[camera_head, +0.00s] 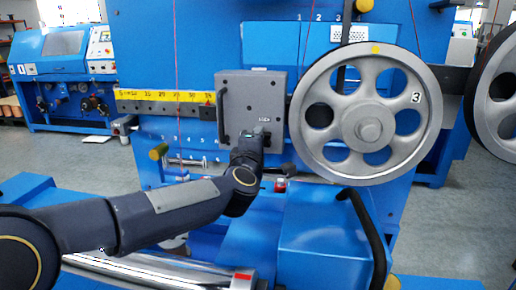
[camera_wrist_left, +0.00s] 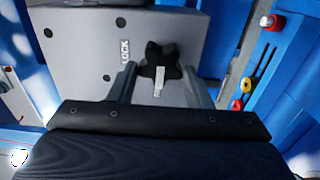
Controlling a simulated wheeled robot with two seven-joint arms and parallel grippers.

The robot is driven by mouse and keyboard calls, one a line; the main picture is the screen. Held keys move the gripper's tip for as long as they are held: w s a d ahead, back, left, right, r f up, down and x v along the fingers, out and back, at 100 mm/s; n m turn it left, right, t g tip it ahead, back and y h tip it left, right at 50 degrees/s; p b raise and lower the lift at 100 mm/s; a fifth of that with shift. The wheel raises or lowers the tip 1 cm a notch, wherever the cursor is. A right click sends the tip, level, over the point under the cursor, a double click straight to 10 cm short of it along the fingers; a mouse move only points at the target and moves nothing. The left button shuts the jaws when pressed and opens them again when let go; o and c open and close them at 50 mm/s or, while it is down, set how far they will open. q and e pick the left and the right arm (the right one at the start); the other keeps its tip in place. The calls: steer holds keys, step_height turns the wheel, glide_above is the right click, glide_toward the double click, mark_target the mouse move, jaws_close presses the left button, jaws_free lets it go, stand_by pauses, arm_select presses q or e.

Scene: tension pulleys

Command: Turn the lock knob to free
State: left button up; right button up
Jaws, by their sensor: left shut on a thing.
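The lock knob (camera_wrist_left: 160,62) is a black, star-shaped knob on the face of a grey metal box (camera_head: 248,92). A pale bar on the knob points toward the bottom of the left wrist view. The word LOCK (camera_wrist_left: 124,54) is printed on the box beside it. Another label under the bar is mostly hidden. My left gripper (camera_wrist_left: 160,80) has one finger on each side of the knob and is shut on it. In the head view my left gripper (camera_head: 261,133) is at the lower right of the box, and the knob is largely hidden. My right gripper is not in view.
A large grey pulley wheel (camera_head: 372,128) marked 3 stands close to the right of the box. A yellow scale (camera_head: 160,95) runs left of it. A blue housing with a black handle (camera_head: 366,230) is below right. Red and yellow buttons (camera_wrist_left: 238,105) show in the wrist view.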

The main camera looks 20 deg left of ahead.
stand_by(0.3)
arm_select(q)
steer(key=o, duration=1)
steer(key=v, duration=0.8)
steer(key=shift+p, duration=0.4)
steer(key=shift+f, duration=0.1)
